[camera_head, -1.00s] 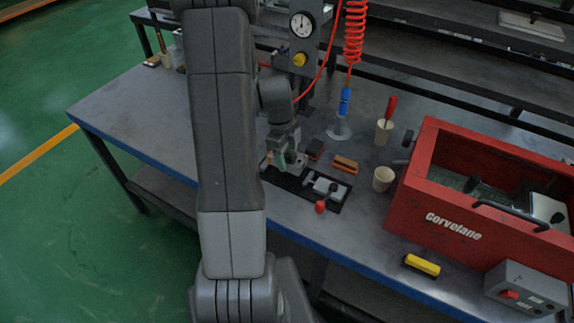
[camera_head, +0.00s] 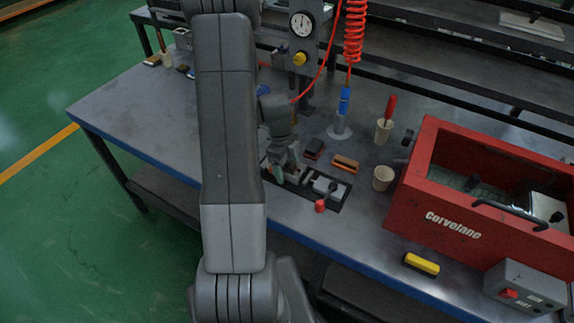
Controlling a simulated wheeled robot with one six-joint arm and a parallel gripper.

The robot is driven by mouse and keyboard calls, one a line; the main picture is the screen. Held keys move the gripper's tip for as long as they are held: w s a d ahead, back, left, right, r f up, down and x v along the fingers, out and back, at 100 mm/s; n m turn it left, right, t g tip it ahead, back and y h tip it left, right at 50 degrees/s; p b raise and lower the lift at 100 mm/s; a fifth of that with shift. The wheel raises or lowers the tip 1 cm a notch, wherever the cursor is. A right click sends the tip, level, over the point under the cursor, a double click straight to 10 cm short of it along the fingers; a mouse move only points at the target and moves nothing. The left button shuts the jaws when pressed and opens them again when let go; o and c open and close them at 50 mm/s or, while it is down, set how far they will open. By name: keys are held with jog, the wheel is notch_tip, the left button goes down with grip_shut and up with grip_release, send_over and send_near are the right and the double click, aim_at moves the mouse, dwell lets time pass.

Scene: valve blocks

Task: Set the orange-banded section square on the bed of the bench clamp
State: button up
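A block with an orange band (camera_head: 345,163) lies on the bench just behind the bench clamp (camera_head: 327,186). The clamp is a grey metal device on a dark base plate, with a red knob (camera_head: 320,206) at its front. My gripper (camera_head: 284,172) points down over the left end of the dark plate, left of the clamp's grey metal part and apart from the orange-banded block. Something pale green shows at its fingers; I cannot tell if it is part of the gripper or a held piece. The finger gap is too small to make out.
A dark reddish block (camera_head: 314,148) lies left of the orange-banded one. Cream cups (camera_head: 383,178) and a red toolbox (camera_head: 480,205) stand right. A gauge stand (camera_head: 302,40) rises behind.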

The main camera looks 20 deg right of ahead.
notch_tip(320, 180, up, 12)
jog(key=w+a+b, duration=0.1)
jog(key=shift+w, duration=0.2)
dwell(0.5)
jog(key=shift+a+r, duration=0.1)
dwell(1.3)
